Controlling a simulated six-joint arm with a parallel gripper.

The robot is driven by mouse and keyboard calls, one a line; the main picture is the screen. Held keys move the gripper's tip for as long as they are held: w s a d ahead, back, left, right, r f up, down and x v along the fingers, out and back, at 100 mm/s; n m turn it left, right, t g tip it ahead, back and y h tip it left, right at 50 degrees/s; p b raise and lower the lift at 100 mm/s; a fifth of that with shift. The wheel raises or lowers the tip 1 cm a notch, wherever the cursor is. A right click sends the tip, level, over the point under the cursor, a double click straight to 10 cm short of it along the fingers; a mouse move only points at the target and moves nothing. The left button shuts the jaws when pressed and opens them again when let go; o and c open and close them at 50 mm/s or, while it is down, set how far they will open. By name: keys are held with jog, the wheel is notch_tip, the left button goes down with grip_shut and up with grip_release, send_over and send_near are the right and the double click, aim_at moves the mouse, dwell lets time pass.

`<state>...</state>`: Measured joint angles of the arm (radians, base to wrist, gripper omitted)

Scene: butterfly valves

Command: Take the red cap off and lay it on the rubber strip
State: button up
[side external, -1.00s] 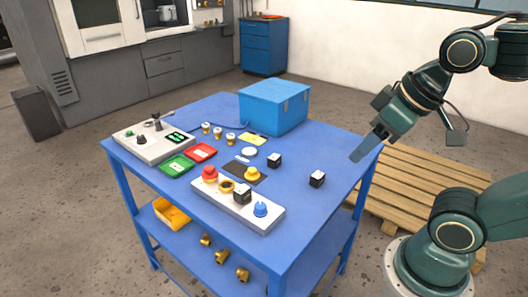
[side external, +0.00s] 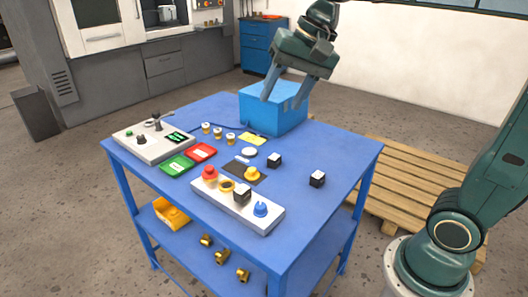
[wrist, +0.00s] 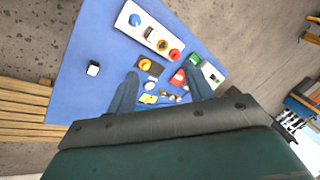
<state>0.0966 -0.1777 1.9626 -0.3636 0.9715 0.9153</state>
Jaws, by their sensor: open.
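The red cap (side external: 209,171) sits at the left end of the white panel (side external: 223,205); it also shows in the wrist view (wrist: 174,54). Along that panel are a yellow ring (side external: 227,186), a black-and-white cube (side external: 242,192) and a blue cap (side external: 260,208). The dark rubber strip (side external: 233,167) lies behind the panel with a yellow cap (side external: 252,173) on it; part of the strip is covered. My gripper (side external: 279,103) is open and empty, high near the blue box, well apart from the red cap. Its fingers also show in the wrist view (wrist: 163,85).
A blue box (side external: 272,112) stands at the table's back. Red (side external: 201,152) and green (side external: 178,165) trays lie left, beside a grey-white control box (side external: 150,146). The table's right front is clear.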

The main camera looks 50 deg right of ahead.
jog(key=w+d+f+m+g+y, duration=0.1)
jog(key=w+f+m, duration=0.15)
jog(key=w, duration=0.45)
jog(key=w+d+f+m+g, duration=0.15)
jog(key=w+m, duration=0.25)
jog(key=w, duration=0.4)
jog(key=w+d+f+m+y, duration=0.1)
jog(key=w+d+f+m, duration=0.2)
jog(key=w+f+m, duration=0.3)
notch_tip(320, 180, down, 5)
jog(key=w, duration=0.3)
jog(key=shift+m, duration=0.35)
jog(key=shift+a+g, duration=0.1)
jog(key=shift+g, duration=0.15)
send_over(209, 167)
jog(key=d, duration=0.3)
jog(key=shift+s+a+f, duration=0.1)
jog(key=shift+s+f, duration=0.05)
jog(key=shift+f, duration=1.8)
jog(key=shift+s+a+f, duration=0.1)
jog(key=shift+f, duration=1.85)
jog(key=shift+a+x, duration=0.15)
jog(key=shift+x, duration=1.15)
jog(key=shift+a+x, duration=0.1)
jog(key=shift+x, duration=1.2)
jog(key=shift+s+r, duration=0.1)
